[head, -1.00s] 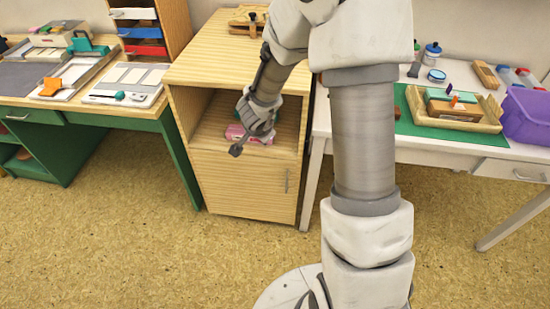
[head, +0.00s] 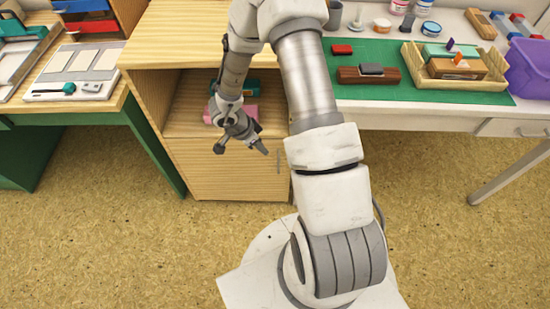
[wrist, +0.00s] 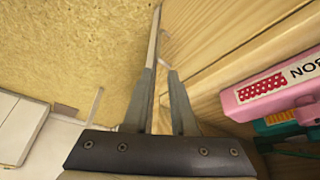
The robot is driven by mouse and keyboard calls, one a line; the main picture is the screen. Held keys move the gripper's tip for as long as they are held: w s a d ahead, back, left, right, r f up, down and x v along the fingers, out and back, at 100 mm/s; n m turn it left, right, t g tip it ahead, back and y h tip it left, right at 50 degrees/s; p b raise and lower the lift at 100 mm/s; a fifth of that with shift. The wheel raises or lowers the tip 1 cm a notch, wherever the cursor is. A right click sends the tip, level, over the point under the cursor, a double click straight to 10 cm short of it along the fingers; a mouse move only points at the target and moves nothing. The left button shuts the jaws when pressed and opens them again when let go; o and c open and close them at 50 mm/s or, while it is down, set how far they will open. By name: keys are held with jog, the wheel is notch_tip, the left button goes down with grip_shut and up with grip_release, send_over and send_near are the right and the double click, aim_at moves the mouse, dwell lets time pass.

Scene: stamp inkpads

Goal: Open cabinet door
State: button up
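The light wood cabinet (head: 160,110) stands left of centre in the head view, with an open shelf above its door (head: 225,178). The door looks shut. Its thin vertical metal handle (head: 278,161) is near the door's right edge. My gripper (head: 243,150) is in front of the cabinet near the door's upper part, left of the handle and apart from it. Its fingers are spread and empty. In the wrist view my gripper (wrist: 166,85) has a gap between its fingers, and wood (wrist: 215,50) lies to their right. A small pale curved piece beyond the fingertips may be the handle.
Pink (head: 243,112) and teal (head: 245,88) items sit on the cabinet's shelf. A green-legged desk (head: 150,135) stands left, and a white table (head: 420,146) with a wooden tray (head: 490,95) right. The floor (head: 100,240) in front is clear.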

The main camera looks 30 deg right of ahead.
aim_at(279, 164)
jog(key=b+x, duration=0.7)
jog(key=x, duration=1)
jog(key=shift+d+f, duration=0.1)
jog(key=shift+d, duration=0.05)
grip_shut()
dwell(0.8)
